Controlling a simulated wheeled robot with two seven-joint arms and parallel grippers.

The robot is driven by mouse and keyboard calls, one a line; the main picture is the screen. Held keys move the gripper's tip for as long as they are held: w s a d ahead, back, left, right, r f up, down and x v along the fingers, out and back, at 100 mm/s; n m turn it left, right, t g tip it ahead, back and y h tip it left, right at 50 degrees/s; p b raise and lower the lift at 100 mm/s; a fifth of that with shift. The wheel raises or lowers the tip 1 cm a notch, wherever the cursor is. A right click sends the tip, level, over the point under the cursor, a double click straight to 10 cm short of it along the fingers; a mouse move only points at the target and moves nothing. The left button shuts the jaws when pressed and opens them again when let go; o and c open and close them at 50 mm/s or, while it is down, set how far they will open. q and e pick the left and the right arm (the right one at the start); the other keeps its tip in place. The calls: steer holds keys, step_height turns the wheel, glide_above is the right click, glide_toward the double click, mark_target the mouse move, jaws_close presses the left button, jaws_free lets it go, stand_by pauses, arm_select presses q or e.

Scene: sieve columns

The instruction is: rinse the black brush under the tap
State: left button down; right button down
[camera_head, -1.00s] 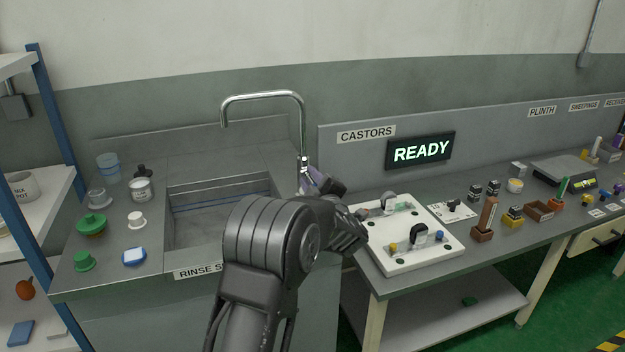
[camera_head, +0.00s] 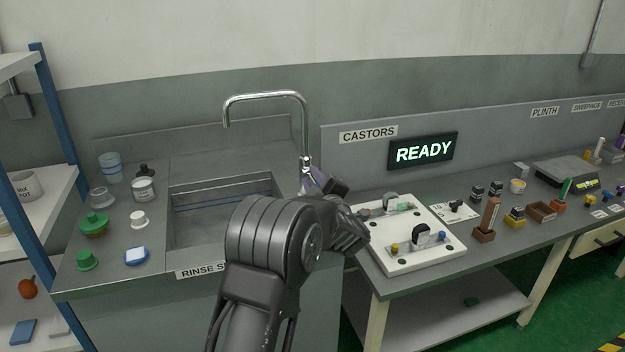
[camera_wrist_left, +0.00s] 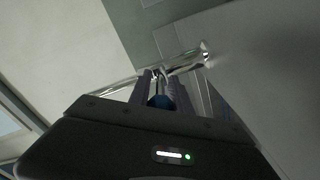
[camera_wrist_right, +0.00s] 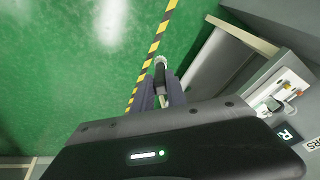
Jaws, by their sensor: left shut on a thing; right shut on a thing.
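The chrome tap (camera_head: 265,96) arches over the sink, its spout end above the basin; I see no water from it. My left gripper (camera_head: 312,178) is at the foot of the tap post. In the left wrist view its fingers (camera_wrist_left: 158,82) are shut around a small part at the tap, likely its lever, with a blue rounded part (camera_wrist_left: 160,102) between them. In the right wrist view my right gripper (camera_wrist_right: 160,92) is shut on the black brush (camera_wrist_right: 160,76), whose pale end (camera_wrist_right: 160,61) points away over the green floor. The right gripper is outside the head view.
The sink basin (camera_head: 215,222) looks empty, partly hidden by my left arm. Cups, a jar (camera_head: 143,190), green-topped items and a blue-white block (camera_head: 136,256) stand left of it. Right of it, the bench holds a white board (camera_head: 410,262) and several small parts. A blue-posted shelf is at far left.

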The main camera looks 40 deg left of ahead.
arm_select(q)
steer(key=r+g+h+p, duration=0.1)
steer(key=p, duration=0.3)
steer(key=shift+r+h, duration=0.2)
steer(key=shift+h, duration=0.1)
arm_select(e)
step_height(320, 180, up, 4)
steer(key=shift+r, duration=0.25)
arm_select(q)
steer(key=shift+p, duration=0.6)
arm_select(e)
steer(key=shift+r, duration=0.35)
arm_select(q)
steer(key=shift+f, duration=0.3)
arm_select(e)
steer(key=shift+f, duration=0.1)
arm_select(q)
steer(key=c, duration=1.2)
jaws_free()
steer(key=shift+o, duration=0.2)
arm_select(e)
steer(key=shift+f+b, duration=0.4)
steer(key=shift+b, duration=0.1)
arm_select(q)
steer(key=v, duration=1.2)
steer(key=shift+r, duration=0.2)
